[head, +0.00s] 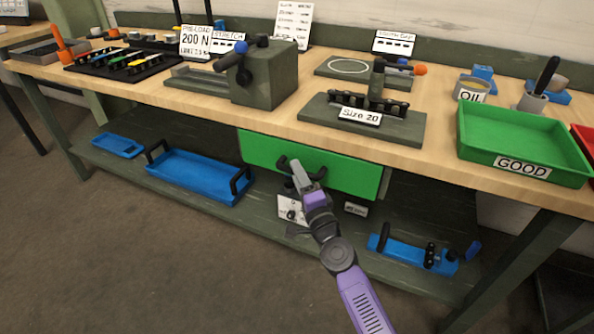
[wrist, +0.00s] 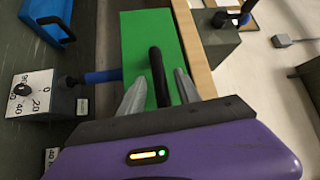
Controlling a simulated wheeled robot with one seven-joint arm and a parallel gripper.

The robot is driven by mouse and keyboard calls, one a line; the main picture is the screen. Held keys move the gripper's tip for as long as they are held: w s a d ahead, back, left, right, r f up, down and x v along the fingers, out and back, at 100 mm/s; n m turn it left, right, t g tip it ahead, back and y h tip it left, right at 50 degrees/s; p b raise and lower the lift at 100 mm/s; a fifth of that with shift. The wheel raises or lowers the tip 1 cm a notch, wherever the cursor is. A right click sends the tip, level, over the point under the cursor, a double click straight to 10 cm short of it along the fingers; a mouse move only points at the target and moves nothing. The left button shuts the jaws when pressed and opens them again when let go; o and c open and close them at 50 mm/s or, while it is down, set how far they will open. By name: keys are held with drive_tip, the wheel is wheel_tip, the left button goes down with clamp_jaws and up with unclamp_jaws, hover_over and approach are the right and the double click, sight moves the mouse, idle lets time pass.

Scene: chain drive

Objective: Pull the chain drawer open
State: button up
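The chain drawer's green front (head: 345,173) hangs under the workbench top, near the middle of the head view. It also shows in the wrist view (wrist: 130,50). Its dark bar handle (wrist: 157,72) stands out from the front. My gripper (head: 297,170) is at the handle and partly hides it in the head view. In the wrist view my gripper's two grey fingers (wrist: 158,90) are apart, one on each side of the handle, with green showing in the gaps. I cannot tell whether the drawer front stands out at all from the bench.
The wooden bench top (head: 235,118) overhangs the drawer. Below it, a lower shelf (head: 255,212) holds a blue tray (head: 195,178), a dial gauge (wrist: 38,92) and a blue tool (head: 410,255). A green GOOD tray (head: 520,140) stands on the bench. The floor in front is clear.

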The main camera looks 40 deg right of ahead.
drive_tip(key=shift+w+d+r, duration=0.1)
drive_tip(key=shift+w+d, duration=0.15)
drive_tip(key=shift+w, duration=0.25)
clamp_jaws()
idle(1.2)
